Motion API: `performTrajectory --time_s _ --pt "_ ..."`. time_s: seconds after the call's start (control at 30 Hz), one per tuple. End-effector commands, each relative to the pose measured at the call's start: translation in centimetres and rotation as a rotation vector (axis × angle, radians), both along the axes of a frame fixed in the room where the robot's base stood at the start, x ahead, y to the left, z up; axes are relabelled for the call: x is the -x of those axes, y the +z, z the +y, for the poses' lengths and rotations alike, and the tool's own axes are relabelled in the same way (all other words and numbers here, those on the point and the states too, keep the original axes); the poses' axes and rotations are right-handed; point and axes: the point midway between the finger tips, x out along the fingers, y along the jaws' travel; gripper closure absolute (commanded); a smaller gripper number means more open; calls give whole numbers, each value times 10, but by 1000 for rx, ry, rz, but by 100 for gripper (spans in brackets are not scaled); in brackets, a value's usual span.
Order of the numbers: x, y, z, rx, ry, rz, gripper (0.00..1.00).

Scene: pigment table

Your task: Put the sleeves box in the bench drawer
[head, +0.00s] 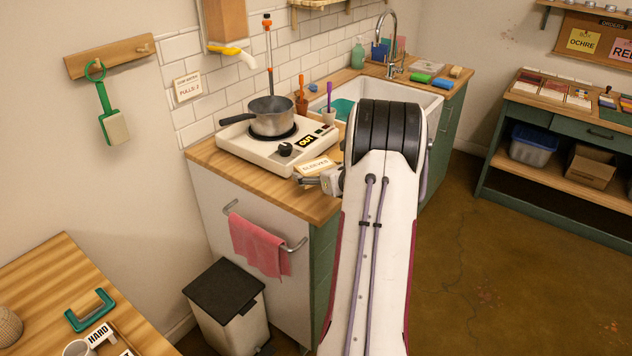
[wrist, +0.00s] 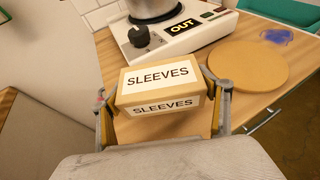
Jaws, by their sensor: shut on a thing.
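The sleeves box (head: 318,165) is a small tan box with white SLEEVES labels. It is at the near edge of the wooden counter, in front of the hotplate. In the wrist view the sleeves box (wrist: 157,78) sits between my gripper's two fingers, and both labels face the camera. My gripper (head: 320,180) is shut on it, partly hidden by my arm in the head view. I cannot tell whether the box touches the counter. A green workbench at the far right has a drawer (head: 585,130) with a dark handle; it looks shut.
The hotplate (head: 285,146) with a steel pot (head: 272,120) stands just behind the box. A round wooden board (wrist: 247,65) lies to its right in the wrist view. A pink towel (head: 258,245) hangs on the counter's side above a bin (head: 228,305). Open floor (head: 470,260) separates counter and workbench.

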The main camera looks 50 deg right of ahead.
Motion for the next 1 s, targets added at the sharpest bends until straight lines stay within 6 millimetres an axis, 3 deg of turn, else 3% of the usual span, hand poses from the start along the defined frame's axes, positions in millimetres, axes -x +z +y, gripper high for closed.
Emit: performTrajectory --time_s 0.4,0.93,0.97,1.0 --pt "0 -34 0 -1 0 1 48" --pt "0 -40 0 0 0 0 48" --pt "0 -40 0 -1 0 0 19" --pt "0 -40 0 0 0 0 9"
